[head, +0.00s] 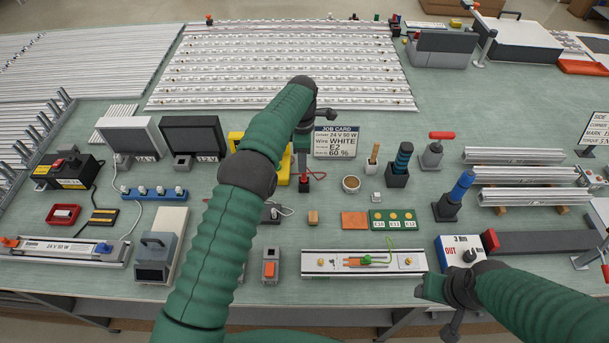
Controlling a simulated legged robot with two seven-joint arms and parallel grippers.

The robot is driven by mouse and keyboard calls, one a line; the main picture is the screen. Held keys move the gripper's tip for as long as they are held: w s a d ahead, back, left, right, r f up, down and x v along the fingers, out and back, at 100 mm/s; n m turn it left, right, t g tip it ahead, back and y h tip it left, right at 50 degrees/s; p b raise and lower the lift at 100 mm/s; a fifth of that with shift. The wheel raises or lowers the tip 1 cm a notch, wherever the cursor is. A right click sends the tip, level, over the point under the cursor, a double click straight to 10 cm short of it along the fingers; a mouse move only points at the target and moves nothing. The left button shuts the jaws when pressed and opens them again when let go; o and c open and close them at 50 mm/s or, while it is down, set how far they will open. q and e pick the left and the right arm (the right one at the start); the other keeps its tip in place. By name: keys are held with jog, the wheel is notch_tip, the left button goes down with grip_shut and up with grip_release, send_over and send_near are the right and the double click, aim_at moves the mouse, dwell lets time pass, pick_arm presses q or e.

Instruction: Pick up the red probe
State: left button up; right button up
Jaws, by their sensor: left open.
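My left arm rises through the middle of the head view, and its dark gripper (322,113) is open and empty, just above the job card. A small red piece on a black stand (306,182), beside the yellow meter, looks like the red probe (318,175); it lies below the left gripper in the picture, apart from it. My left forearm partly hides the yellow meter (284,166). My right gripper (448,298) is at the lower right near the white OUT box; its jaws are too unclear to read.
The job card (335,142) stands right of my left wrist. A white strip board (350,263) lies near the front edge. Dark holders (397,175) and a blue-handled tool (461,187) stand to the right. Grey monitors (130,137) stand left.

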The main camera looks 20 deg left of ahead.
aim_at(304, 177)
pick_arm(q)
jog(key=shift+w+a+f, duration=0.1)
jog(key=shift+w+f, duration=0.05)
jog(key=shift+f, duration=0.45)
jog(key=shift+w+f, duration=0.1)
jog(key=shift+f, duration=0.5)
jog(key=f, duration=0.1)
jog(key=f+p, duration=0.1)
jog(key=f, duration=0.1)
jog(key=f+p, duration=0.1)
jog(key=shift+s+d+f, duration=0.15)
jog(key=shift+d+f, duration=0.15)
jog(key=shift+f, duration=0.2)
jog(key=shift+r, duration=0.1)
grip_shut()
